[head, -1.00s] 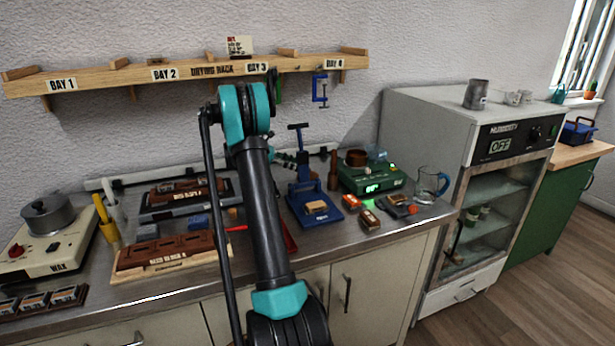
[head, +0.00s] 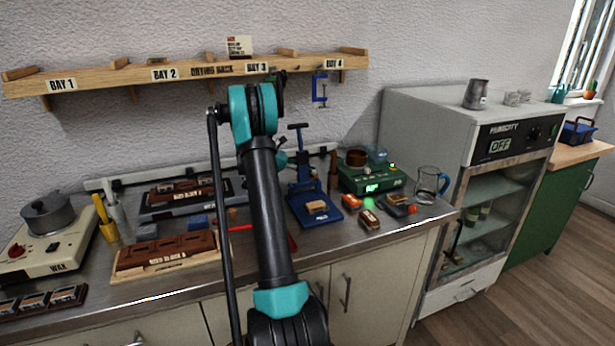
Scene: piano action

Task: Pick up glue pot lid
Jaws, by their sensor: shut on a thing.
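My arm rises through the middle of the head view, and its elbow covers part of the wall and bench. A small dark and teal part of my arm shows just right of the upper arm. My gripper and whatever it holds are hidden behind the arm. A brown round pot (head: 357,158), possibly the glue pot, stands on a green unit with a lit display (head: 372,181) at the back of the bench. I cannot make out a separate glue pot lid.
A blue press (head: 312,205) stands right of my arm. A glass mug (head: 428,186) is near the bench's right end. A brown block on a board (head: 170,256) and a wax heater (head: 40,246) lie left. The drying rack shelf (head: 110,80) hangs above.

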